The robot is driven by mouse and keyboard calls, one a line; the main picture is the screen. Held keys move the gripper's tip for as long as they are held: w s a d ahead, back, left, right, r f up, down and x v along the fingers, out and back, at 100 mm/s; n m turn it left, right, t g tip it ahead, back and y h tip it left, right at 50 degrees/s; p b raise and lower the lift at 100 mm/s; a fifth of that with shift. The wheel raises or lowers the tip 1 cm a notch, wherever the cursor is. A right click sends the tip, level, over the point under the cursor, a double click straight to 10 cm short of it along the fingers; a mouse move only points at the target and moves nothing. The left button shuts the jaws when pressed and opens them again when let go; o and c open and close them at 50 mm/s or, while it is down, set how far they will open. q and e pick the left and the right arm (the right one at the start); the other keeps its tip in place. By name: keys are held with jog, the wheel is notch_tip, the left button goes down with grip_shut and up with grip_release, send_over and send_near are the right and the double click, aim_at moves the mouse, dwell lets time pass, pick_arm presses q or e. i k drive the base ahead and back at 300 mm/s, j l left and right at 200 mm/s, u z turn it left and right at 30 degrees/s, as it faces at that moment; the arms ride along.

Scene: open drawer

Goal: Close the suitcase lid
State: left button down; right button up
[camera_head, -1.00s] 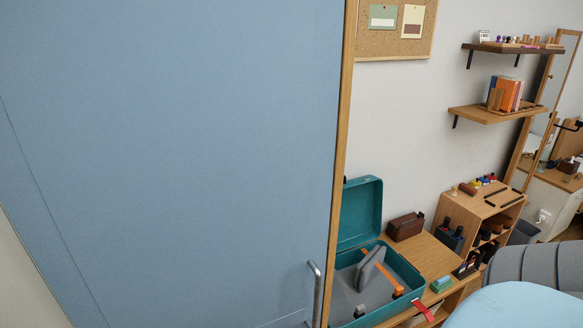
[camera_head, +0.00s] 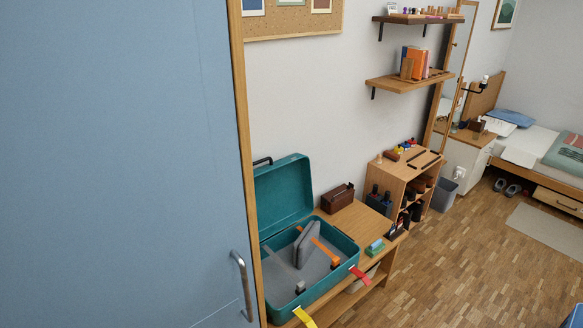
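A teal suitcase (camera_head: 350,262) stands open on a low wooden bench in the lower middle of the head view. Its lid (camera_head: 283,196) stands raised at the back, near the wall. Inside are a grey pouch (camera_head: 307,243) standing on edge, an orange strap (camera_head: 325,247) and a grey lining. The left end of the suitcase is close to the door's edge. Neither of my grippers is in view.
A blue door (camera_head: 120,160) with a metal handle (camera_head: 242,284) fills the left. A brown box (camera_head: 338,198) and a green-blue block (camera_head: 375,246) sit on the bench (camera_head: 352,222). A wooden shelf unit (camera_head: 413,168) stands beyond. Wooden floor (camera_head: 460,265) is free at the right.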

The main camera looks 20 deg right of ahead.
aim_at(284, 194)
jog(key=z, duration=0.6)
jog(key=i+l+u, duration=0.1)
jog(key=u, duration=0.75)
jog(key=i+l+u, duration=0.1)
jog(key=l+u, duration=0.7)
jog(key=l, duration=0.2)
jog(key=l+u, duration=0.25)
jog(key=l, duration=0.85)
